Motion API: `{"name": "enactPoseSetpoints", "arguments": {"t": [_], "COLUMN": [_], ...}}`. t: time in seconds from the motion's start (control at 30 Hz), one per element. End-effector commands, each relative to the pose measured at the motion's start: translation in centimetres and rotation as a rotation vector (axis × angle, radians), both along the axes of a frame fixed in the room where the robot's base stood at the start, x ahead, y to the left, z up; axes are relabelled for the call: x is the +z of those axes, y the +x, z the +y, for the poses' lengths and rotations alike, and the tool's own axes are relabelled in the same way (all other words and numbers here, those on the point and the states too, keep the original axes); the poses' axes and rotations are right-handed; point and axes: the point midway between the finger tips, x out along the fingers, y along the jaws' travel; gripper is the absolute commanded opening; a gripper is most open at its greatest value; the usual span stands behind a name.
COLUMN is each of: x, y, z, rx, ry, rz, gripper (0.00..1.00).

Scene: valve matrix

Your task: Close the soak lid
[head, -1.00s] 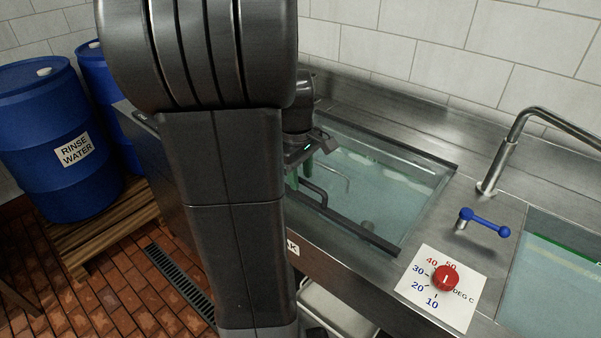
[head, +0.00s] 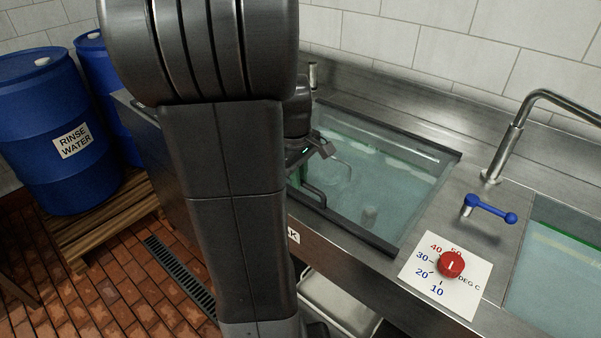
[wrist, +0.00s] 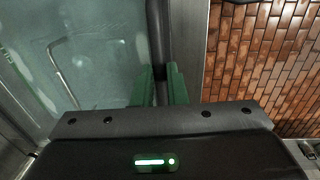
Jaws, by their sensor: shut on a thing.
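The soak lid is a clear pane in a dark frame (head: 432,200) across the left basin of the steel counter. Water shows through the pane, and it appears flat or nearly flat; I cannot tell whether it is fully seated. A dark bar handle (head: 314,192) shows at its front left. My gripper (wrist: 161,80) has green fingers on either side of this dark bar in the wrist view, shut on it. In the head view my gripper (head: 298,168) is largely hidden behind my arm, as is the left of the lid.
A blue lever tap (head: 487,208) and a red temperature knob (head: 451,264) on a white dial plate are right of the basin. A steel spout (head: 508,140) arches over another basin at the right. Blue drums (head: 52,150) stand on a wooden pallet at left.

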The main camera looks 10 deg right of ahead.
Motion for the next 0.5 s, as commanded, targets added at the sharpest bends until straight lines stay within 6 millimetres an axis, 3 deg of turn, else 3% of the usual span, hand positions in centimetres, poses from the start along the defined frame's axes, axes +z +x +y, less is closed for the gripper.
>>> {"name": "enactPoseSetpoints", "arguments": {"t": [0.17, 0.2, 0.27, 0.5], "x": [-0.88, -0.90, -0.85, -0.61], "y": [-0.65, -0.65, -0.61, -0.46], "z": [0.32, 0.33, 0.30, 0.21], "rx": [-0.004, -0.004, -0.004, -0.003], "ry": [0.013, 0.013, 0.012, 0.008], "rz": [0.026, 0.026, 0.025, 0.019], "gripper": [0.00, 0.20, 0.32, 0.34]}}
